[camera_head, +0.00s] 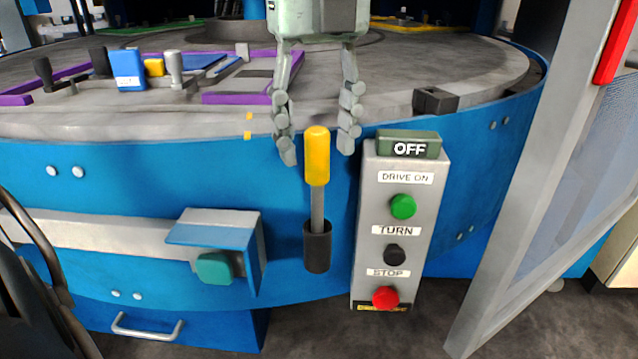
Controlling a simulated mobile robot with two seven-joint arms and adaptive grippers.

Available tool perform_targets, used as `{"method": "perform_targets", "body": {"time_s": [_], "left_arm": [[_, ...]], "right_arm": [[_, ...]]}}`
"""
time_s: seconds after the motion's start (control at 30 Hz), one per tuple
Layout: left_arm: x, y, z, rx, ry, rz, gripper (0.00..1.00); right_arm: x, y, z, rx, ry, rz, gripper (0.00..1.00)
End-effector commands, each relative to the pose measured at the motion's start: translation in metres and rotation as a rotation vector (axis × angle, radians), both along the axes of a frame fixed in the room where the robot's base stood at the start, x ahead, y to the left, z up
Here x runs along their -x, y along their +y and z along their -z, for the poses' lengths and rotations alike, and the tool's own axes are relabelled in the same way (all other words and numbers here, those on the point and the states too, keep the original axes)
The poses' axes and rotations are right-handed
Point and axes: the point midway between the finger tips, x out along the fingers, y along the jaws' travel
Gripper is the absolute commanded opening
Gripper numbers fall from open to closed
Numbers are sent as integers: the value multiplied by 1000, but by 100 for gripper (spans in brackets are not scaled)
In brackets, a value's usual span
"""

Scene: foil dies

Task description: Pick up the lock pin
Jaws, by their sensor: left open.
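The lock pin (317,165) has a yellow grip on a grey shaft. It stands upright in a dark cylindrical socket (317,246) on the front of the blue round machine. My left gripper (317,152) hangs from above, pointing down and open. Its two fingers appear to either side of the yellow grip's top, with gaps between. I cannot tell the depth between the fingers and the pin. My right gripper is not in view.
A grey control box (395,250) with an OFF sign (408,148) and several buttons stands close to the pin's right. A bracket (213,232) with a green button is to its left. A mesh door (540,190) stands at the right. Purple-framed parts lie on the tabletop.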

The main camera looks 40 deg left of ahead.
Motion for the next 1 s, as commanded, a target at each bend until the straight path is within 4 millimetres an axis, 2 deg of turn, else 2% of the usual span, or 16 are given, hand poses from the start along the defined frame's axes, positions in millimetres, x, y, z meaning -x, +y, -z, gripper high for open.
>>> {"method": "perform_targets", "body": {"time_s": [0.1, 0.2, 0.47, 0.87, 1.0], "left_arm": [[2, 1, 19, 2, 4, 1, 48], [2, 1, 28, 3, 1, -1, 48], [1, 1, 32, 3, -2, -2, 48], [1, 1, 31, 3, -2, -1, 1], [1, 1, 31, 2, -2, -1, 0]], "right_arm": [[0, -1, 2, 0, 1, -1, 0], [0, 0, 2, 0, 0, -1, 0], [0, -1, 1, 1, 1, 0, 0], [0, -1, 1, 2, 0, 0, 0], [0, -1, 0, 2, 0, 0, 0]]}}
